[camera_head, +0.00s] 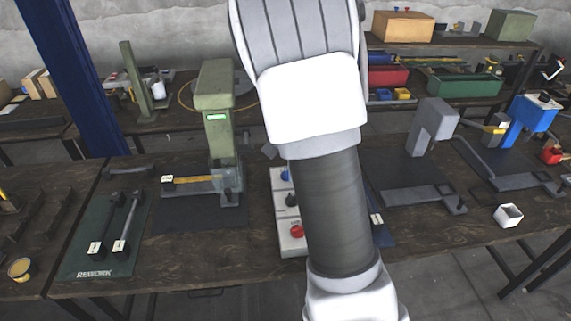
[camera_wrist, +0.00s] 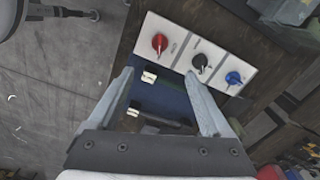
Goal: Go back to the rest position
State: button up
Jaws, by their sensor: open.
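My gripper (camera_wrist: 160,95) shows in the wrist view with its two fingers spread apart and nothing between them. Beyond the fingers lie a white control panel (camera_wrist: 190,52) with red, black and blue knobs, and a dark blue mat (camera_wrist: 175,98) with tagged dark parts on it. In the head view my arm hangs down the middle and hides part of the control panel (camera_head: 286,213) and most of the blue mat. My gripper is outside the head view. I cannot tell how far the fingers are above the mat.
A green press (camera_head: 217,120) stands left of my arm, with a green REWORK mat (camera_head: 78,255) farther left. A grey press (camera_head: 432,125) and a blue press (camera_head: 530,118) stand to the right. A blue post (camera_head: 80,75) rises at left.

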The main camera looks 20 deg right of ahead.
jog(key=s+a+r+n+t+y, duration=0.1)
jog(key=s+a+r+n, duration=0.3)
jog(key=r, duration=0.3)
jog(key=s+a+r+n+t, duration=0.2)
jog(key=s+a+r+n, duration=0.2)
jog(key=a+r+n, duration=0.15)
jog(key=s+a+r+n+t, duration=0.1)
jog(key=s+r+n, duration=0.2)
jog(key=s+n, duration=0.1)
jog(key=s+a+r+n+t+h, duration=0.1)
jog(key=s+a+r+n, duration=0.1)
jog(key=s, duration=0.5)
jog(key=shift+r+n+t, duration=0.3)
jog(key=shift+r+n, duration=0.15)
jog(key=shift+n, duration=0.5)
